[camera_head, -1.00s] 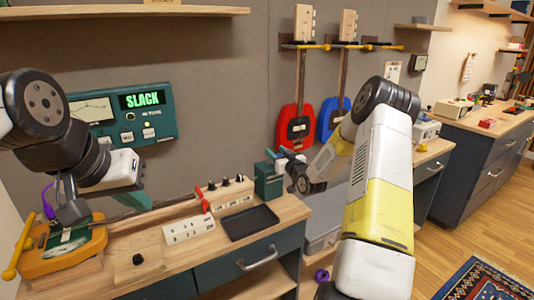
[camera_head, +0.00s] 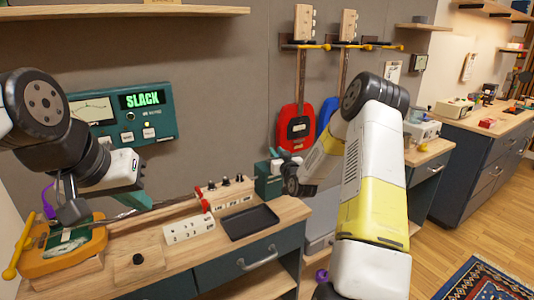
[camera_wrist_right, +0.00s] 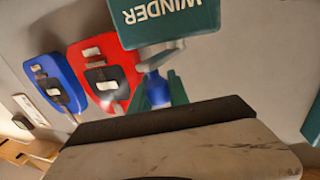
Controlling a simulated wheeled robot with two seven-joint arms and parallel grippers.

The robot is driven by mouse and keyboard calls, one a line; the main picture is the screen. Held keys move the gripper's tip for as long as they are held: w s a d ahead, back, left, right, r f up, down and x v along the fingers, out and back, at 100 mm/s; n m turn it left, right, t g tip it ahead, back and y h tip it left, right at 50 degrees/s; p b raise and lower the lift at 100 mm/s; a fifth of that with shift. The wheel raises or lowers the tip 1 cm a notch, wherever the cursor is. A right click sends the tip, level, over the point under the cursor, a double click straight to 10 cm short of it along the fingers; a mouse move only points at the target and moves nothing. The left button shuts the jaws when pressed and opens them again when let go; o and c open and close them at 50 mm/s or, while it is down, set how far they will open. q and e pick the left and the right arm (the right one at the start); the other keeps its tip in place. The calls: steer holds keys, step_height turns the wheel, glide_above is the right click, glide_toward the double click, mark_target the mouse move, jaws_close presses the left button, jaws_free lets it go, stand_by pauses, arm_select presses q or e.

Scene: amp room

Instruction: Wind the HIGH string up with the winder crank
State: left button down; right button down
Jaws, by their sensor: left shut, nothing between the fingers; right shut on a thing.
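The green winder box (camera_head: 268,182) stands at the bench's back right edge; it is labelled WINDER in the right wrist view (camera_wrist_right: 165,20). My right gripper (camera_head: 284,160) is beside the box, shut on its crank handle (camera_wrist_right: 155,90), a blue and white piece between the green fingers. The green wall meter (camera_head: 150,118) reads SLACK.
Red (camera_head: 297,130) and blue (camera_head: 326,113) instruments hang on the wall behind my right arm.

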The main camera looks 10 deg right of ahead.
steer(key=m+h, duration=0.1)
steer(key=h, duration=0.1)
steer(key=s+m+h, duration=0.1)
steer(key=m+h, duration=0.1)
steer(key=h, duration=0.1)
steer(key=a+m+g+h, duration=0.1)
steer(key=m+h, duration=0.1)
steer(key=h, duration=0.1)
steer(key=shift+s+a, duration=0.1)
steer(key=shift+s, duration=0.05)
steer(key=m+g+h, duration=0.1)
steer(key=h, duration=0.1)
steer(key=m+g+h, duration=0.1)
steer(key=m+h, duration=0.1)
steer(key=m+g+h, duration=0.2)
steer(key=shift+s+a, duration=0.3)
steer(key=shift+s, duration=0.05)
steer(key=shift+r+h, duration=0.1)
steer(key=shift+h, duration=0.3)
steer(key=c, duration=1.3)
jaws_free()
steer(key=shift+o, duration=0.2)
steer(key=v, duration=0.7)
steer(key=shift+s+a, duration=0.3)
steer(key=shift+a, duration=0.05)
